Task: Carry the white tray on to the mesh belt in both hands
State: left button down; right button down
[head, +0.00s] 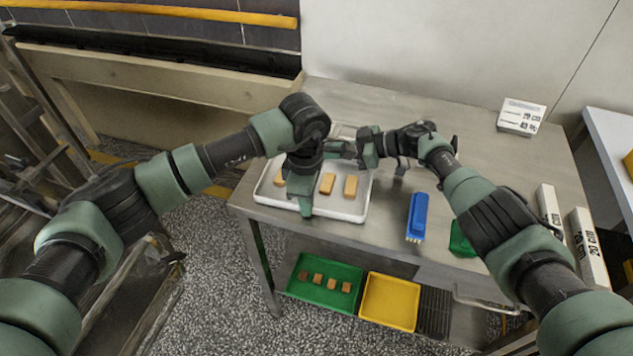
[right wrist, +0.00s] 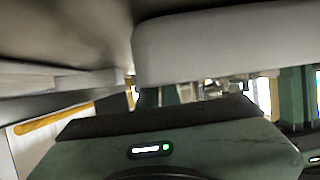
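The white tray (head: 338,215) lies on the steel table, with several tan biscuits (head: 327,183) in it. My left gripper (head: 305,203) points down over the tray's left-middle part and hides some of it; I cannot tell whether its fingers are apart. My right gripper (head: 352,150) is at the tray's far right edge, partly hidden by its own wrist; its opening is not clear. In the right wrist view a pale, rounded edge, likely the tray (right wrist: 225,45), is very close above the gripper body. A long beige frame with a dark top (head: 150,45), possibly the mesh belt, runs at the back left.
A blue brush (head: 417,217) lies right of the tray. A green tray of brown pieces (head: 325,300) and a yellow tray (head: 390,318) sit on the lower shelf. A gap separates table and beige frame.

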dwell(0.4)
